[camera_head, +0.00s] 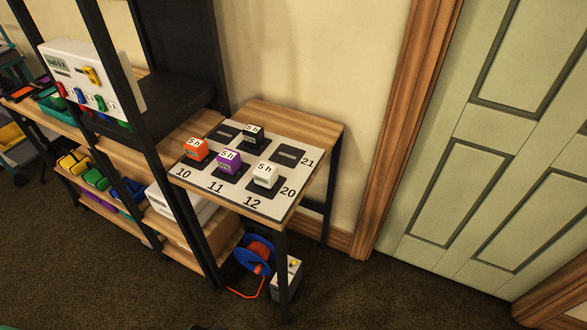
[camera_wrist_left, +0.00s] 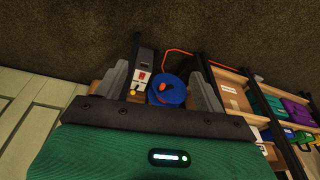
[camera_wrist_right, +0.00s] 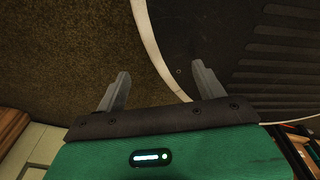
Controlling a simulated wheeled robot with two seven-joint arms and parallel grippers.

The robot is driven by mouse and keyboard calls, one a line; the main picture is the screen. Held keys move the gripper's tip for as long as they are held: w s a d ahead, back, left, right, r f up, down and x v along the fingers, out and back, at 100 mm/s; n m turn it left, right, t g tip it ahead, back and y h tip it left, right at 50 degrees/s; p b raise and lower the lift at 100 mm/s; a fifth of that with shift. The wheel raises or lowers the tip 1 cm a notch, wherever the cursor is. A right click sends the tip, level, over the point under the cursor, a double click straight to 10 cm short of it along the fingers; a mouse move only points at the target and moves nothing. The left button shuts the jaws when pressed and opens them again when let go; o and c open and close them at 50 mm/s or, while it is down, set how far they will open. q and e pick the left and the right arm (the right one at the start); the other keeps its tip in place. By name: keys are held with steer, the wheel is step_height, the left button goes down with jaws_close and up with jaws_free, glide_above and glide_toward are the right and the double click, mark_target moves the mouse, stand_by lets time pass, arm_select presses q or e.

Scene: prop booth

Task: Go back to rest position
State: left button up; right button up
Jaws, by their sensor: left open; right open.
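My left gripper (camera_wrist_left: 163,90) is open in the left wrist view, with its grey fingers apart. Beyond them show a blue reel and a small box by a table leg. My right gripper (camera_wrist_right: 160,92) is open and empty in the right wrist view, above the dark floor and a pale curved edge. Neither gripper shows in the head view. In the head view, an orange cube (camera_head: 196,149), a purple cube (camera_head: 228,161), a white cube (camera_head: 265,174) and a black cube (camera_head: 253,134) stand on a white numbered mat (camera_head: 226,188).
The mat lies on a wooden table (camera_head: 300,116) beside a black-framed shelf (camera_head: 190,92). Below are a blue reel (camera_head: 245,255) with orange cord and a grey box (camera_head: 287,280). A green door (camera_head: 480,170) stands at the right. The carpet (camera_head: 400,297) in front is clear.

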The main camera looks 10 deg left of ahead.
arm_select(q)
steer(key=s+a+f+p, duration=0.1)
steer(key=s+f, duration=0.3)
steer(key=f, duration=0.4)
steer(key=s+f, duration=0.4)
steer(key=f, duration=0.5)
steer(key=s+a+f, duration=0.1)
steer(key=s+f, duration=0.3)
steer(key=s, duration=0.2)
steer(key=s+a+f+g+p, duration=0.1)
steer(key=s+f, duration=0.3)
steer(key=s, duration=0.3)
steer(key=shift+s+a+g, duration=0.2)
steer(key=shift+a+g, duration=0.1)
steer(key=shift+a, duration=0.1)
arm_select(e)
steer(key=s, duration=0.2)
steer(key=s+r, duration=0.1)
steer(key=shift+s+d, duration=0.1)
steer(key=shift+s, duration=0.25)
